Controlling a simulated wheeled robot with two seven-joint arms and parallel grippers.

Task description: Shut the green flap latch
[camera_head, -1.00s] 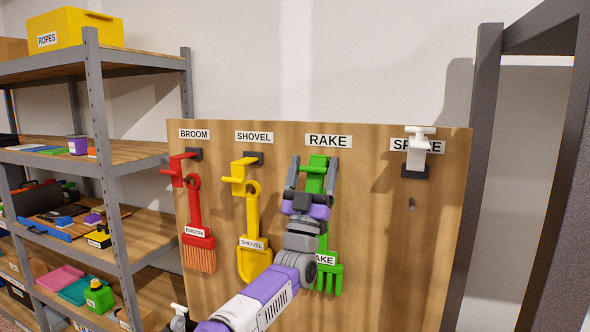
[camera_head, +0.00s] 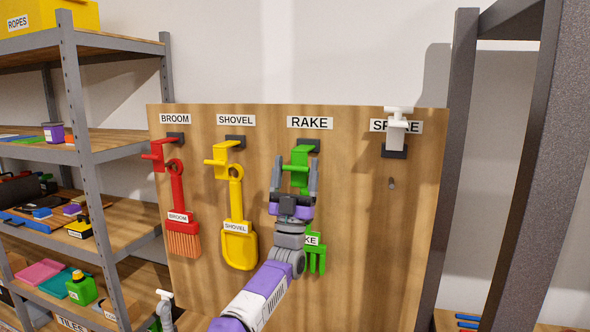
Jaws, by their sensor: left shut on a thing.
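The green flap latch (camera_head: 300,156) sits on the wooden board under the RAKE label. My left gripper (camera_head: 295,171) is shut on it, with one grey finger on each side of its green part. Below it hangs the green rake (camera_head: 317,263); my gripper and wrist hide its handle and part of its name tag. The flap's exact angle is hard to tell behind the fingers.
The wooden board (camera_head: 360,240) also carries a red latch (camera_head: 158,152) with a broom, a yellow latch (camera_head: 222,152) with a shovel, and a white latch (camera_head: 396,132) above an empty peg. Metal shelving (camera_head: 88,160) stands left; a dark frame (camera_head: 455,160) stands right.

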